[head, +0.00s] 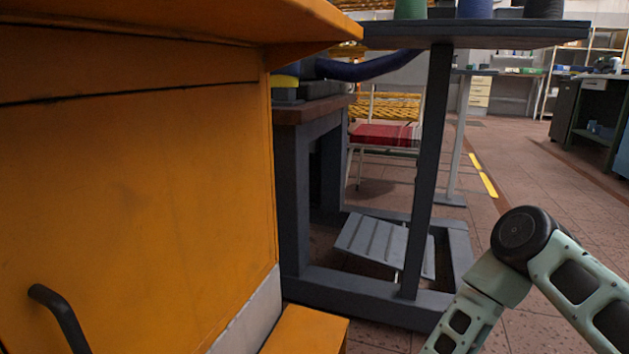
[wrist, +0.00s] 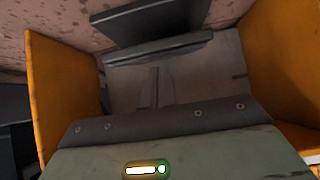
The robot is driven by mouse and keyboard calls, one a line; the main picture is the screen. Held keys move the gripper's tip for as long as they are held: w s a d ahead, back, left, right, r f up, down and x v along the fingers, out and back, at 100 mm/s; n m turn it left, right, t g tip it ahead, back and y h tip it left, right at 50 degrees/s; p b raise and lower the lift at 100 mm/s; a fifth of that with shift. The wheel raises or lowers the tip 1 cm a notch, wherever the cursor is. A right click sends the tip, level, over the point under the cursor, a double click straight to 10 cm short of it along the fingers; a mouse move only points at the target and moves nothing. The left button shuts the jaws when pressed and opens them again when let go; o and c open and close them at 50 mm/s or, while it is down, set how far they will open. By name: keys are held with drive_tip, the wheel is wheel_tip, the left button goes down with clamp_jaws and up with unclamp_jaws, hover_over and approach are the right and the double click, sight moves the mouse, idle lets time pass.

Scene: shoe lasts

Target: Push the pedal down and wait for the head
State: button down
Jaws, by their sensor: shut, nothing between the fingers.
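In the wrist view, a dark, wide pedal plate (wrist: 150,22) with a bar along its near edge lies just beyond my gripper, low between orange side walls. My gripper (wrist: 157,72) shows as narrow grey fingers held together and empty, pointing toward the pedal. I cannot tell whether the fingertips touch it. In the head view, only my pale green arm links show at the lower right; the gripper is out of sight there. The orange machine (head: 130,190) fills the left of the head view. The machine's head is not visible in either view.
An orange foot piece (head: 305,332) juts out at the machine's base. Beside it stands a dark sewing-machine frame with a slatted grey treadle (head: 385,243). A dark shelf (head: 480,34) with thread cones is above. A red-seated chair (head: 383,135) stands behind. Tiled floor is open at the right.

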drive_tip(key=shift+f, duration=0.25)
idle(0.4)
drive_tip(key=shift+f+b, duration=0.8)
drive_tip(key=shift+f, duration=0.4)
drive_tip(key=shift+r+p, duration=2.15)
drive_tip(key=shift+r, duration=0.2)
drive_tip(key=p+v, duration=0.5)
drive_tip(key=v, duration=0.3)
